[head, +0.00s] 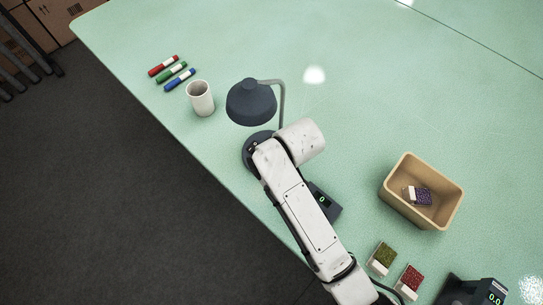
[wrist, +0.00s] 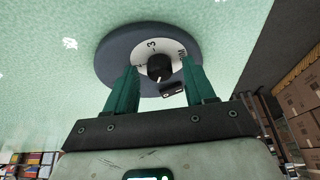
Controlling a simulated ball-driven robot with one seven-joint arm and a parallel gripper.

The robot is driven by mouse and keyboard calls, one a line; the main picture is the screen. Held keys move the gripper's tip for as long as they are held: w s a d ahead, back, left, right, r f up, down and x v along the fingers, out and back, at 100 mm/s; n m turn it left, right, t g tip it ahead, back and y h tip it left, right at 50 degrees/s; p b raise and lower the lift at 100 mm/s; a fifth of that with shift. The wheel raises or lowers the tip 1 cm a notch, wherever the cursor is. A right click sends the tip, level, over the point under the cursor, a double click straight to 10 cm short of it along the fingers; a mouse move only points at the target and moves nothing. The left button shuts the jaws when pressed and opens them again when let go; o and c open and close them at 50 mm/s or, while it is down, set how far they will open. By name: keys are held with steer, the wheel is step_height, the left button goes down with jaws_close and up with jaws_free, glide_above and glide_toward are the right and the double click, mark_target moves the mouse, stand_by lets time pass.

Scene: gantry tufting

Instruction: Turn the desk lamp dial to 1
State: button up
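The desk lamp (head: 251,104) stands near the table's edge, with a dark shade and a round dark base (head: 250,148) partly covered by my arm. In the wrist view, the base (wrist: 112,58) carries a white dial plate (wrist: 172,52) with a black knob (wrist: 160,67) in its middle. A "3" shows on the plate; other marks are partly hidden or too small to read. I cannot tell the knob's setting. My gripper (wrist: 159,76) is open, its green fingers on either side of the knob with gaps visible. The head view hides its fingers behind my arm.
A white cup (head: 201,99) and several markers (head: 172,73) lie left of the lamp. A tan bin (head: 425,218) holds a purple-filled packet (head: 421,196). Green (head: 383,257) and red (head: 409,280) packets lie nearby. A dark display unit (head: 324,202) sits beside my arm.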

jaws_close()
stand_by(0.4)
steer(key=shift+r+n+g+p, duration=0.15)
steer(key=shift+n+g+p, duration=0.25)
steer(key=shift+n+p, duration=0.5)
steer(key=shift+w+d+n+g+y+p, duration=0.1)
steer(key=shift+n+g+y+p, duration=0.2)
steer(key=shift+n, duration=0.65)
steer(key=shift+w+n+g+y+p, duration=0.15)
steer(key=shift+n+g+y, duration=0.15)
steer(key=shift+n, duration=0.65)
steer(key=shift+o, duration=0.3)
jaws_free()
steer(key=shift+s, duration=0.1)
